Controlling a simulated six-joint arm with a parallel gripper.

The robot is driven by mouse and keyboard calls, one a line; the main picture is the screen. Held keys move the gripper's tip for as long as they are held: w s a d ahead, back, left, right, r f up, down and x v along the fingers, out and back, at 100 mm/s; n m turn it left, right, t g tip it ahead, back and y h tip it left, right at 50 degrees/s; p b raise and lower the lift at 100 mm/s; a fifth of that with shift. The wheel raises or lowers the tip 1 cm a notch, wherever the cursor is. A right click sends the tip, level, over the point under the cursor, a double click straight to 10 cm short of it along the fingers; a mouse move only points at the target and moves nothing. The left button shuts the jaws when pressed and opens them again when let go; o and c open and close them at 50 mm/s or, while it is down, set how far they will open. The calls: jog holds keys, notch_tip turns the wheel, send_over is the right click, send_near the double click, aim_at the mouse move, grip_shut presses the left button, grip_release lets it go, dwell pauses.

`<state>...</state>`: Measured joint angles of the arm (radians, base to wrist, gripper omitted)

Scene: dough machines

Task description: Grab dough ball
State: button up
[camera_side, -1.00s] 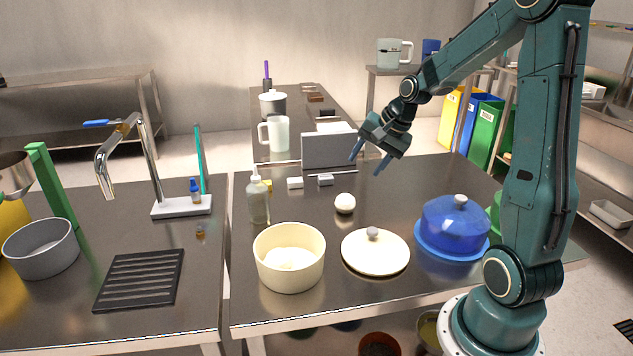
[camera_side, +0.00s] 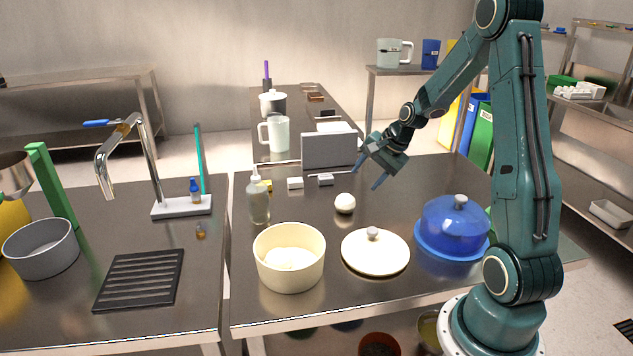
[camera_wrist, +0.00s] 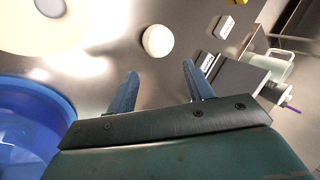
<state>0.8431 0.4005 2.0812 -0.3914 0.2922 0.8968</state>
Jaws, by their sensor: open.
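The dough ball (camera_side: 345,203) is a small white ball on the dark steel table, behind the cream lid (camera_side: 375,251). My gripper (camera_side: 366,180) is open and empty, above the table, behind and slightly right of the ball in the side view. In the wrist view the dough ball (camera_wrist: 158,41) lies beyond the fingertips of my gripper (camera_wrist: 160,78), roughly in line with the gap between them. The fingers do not touch it. Nothing hides the ball in either view.
A cream pot (camera_side: 290,257) stands front left of the ball, and a blue lidded pot (camera_side: 453,228) stands to its right. A grey box (camera_side: 329,150) and small white blocks (camera_side: 295,183) lie behind. A bottle (camera_side: 258,200) stands left. The table around the ball is clear.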

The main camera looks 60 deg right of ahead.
jog(key=shift+x, duration=2.4)
jog(key=shift+f, duration=0.1)
jog(key=shift+x, duration=2.5)
jog(key=shift+c, duration=0.4)
jog(key=c, duration=0.6)
notch_tip(320, 180, up, 20)
